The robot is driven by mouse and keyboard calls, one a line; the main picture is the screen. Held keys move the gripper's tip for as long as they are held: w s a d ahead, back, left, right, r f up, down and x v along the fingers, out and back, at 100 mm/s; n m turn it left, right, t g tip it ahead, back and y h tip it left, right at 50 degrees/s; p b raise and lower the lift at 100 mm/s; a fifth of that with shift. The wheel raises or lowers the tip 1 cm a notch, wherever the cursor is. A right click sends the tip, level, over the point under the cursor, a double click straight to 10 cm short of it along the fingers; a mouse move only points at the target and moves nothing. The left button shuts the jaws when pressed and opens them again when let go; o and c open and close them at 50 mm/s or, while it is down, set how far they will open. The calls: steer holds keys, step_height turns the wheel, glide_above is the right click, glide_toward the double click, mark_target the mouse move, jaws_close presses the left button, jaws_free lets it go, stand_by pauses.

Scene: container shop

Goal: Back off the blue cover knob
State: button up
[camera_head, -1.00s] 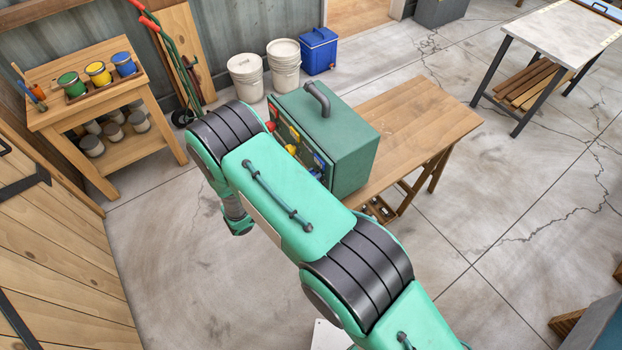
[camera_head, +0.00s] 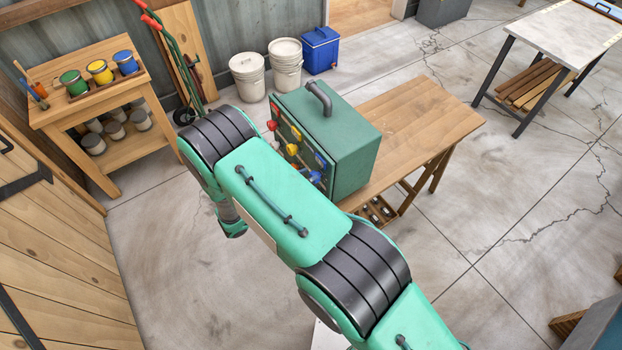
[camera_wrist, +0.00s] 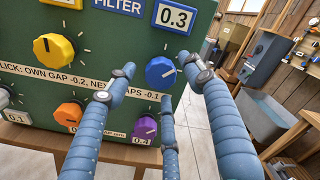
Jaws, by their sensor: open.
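The blue knob (camera_wrist: 160,72) is on the front panel of a green box (camera_head: 343,148). In the wrist view its white pointer mark faces right, and a blue-framed display above it (camera_wrist: 174,17) reads 0.3. My gripper (camera_wrist: 157,82) is open, with its blue fingers spread to the left, right and below the knob. The knob lies between the fingertips in this view; I see no finger clearly touching it.
A yellow knob (camera_wrist: 53,47), an orange knob (camera_wrist: 70,114) and a purple knob (camera_wrist: 144,130) sit close by on the panel. The box stands on a wooden table (camera_head: 425,117). A wooden shelf unit with paint pots (camera_head: 147,112) stands left.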

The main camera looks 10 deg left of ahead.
steer(key=v, duration=0.9)
steer(key=shift+s+a, duration=0.2)
steer(key=shift+r, duration=0.1)
steer(key=w+d+r+m+g+y, duration=0.1)
steer(key=d+r+m+g+y, duration=0.2)
steer(key=d+r+m+g, duration=1.45)
steer(key=s+d+r+m+t+y, duration=0.5)
steer(key=s+d+r+m, duration=0.5)
steer(key=d+r, duration=0.25)
steer(key=s+d+r+m+t+y, duration=0.5)
steer(key=s+d+r+m, duration=0.6)
steer(key=r, duration=0.3)
step_height(320, 180, down, 16)
steer(key=b, duration=1.6)
steer(key=shift+w+b, duration=0.25)
steer(key=shift+b, duration=0.1)
